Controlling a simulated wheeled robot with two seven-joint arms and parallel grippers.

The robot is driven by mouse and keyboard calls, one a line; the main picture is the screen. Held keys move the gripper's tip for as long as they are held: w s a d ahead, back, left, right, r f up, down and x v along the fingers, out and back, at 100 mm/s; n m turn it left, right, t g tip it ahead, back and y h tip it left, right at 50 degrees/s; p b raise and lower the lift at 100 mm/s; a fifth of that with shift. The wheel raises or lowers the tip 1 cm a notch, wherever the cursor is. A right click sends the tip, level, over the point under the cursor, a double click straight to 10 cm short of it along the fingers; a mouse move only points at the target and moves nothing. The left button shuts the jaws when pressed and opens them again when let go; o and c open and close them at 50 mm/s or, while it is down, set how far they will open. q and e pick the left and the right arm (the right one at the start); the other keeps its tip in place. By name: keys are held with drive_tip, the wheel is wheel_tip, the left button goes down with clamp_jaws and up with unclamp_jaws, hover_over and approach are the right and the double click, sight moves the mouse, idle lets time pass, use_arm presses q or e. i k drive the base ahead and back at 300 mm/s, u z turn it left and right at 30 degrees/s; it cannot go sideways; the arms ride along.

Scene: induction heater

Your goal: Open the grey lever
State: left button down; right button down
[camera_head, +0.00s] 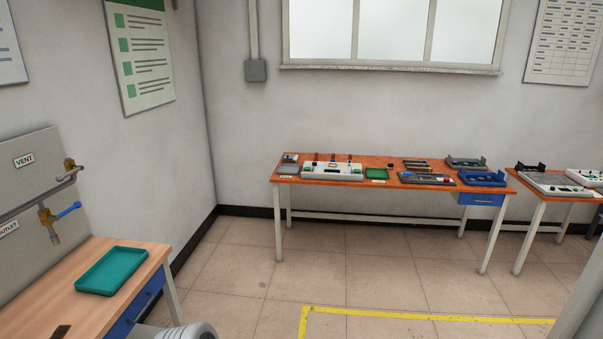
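A grey lever (71,174) sits on a brass valve (69,163) beside the VENT label (24,160), on a grey panel (32,185) at the left of the head view. The lever is small here and its exact angle is hard to tell. Below it, a blue lever (70,210) sticks out to the right from a second brass valve (46,215), near a partly cut-off OUTLET label (8,228). Neither of my grippers shows in the view.
A wooden bench (140,258) with a teal tray (110,270) stands in front of the panel. A long orange-topped table (390,184) with devices and trays stands along the back wall. Tiled floor (345,265) between them is open, with yellow tape (400,316).

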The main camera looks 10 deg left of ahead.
sight(59, 178)
drive_tip(key=u, duration=0.7)
drive_tip(key=i, duration=1.3)
drive_tip(key=u, duration=1.85)
drive_tip(key=i, duration=0.7)
drive_tip(key=u, duration=0.5)
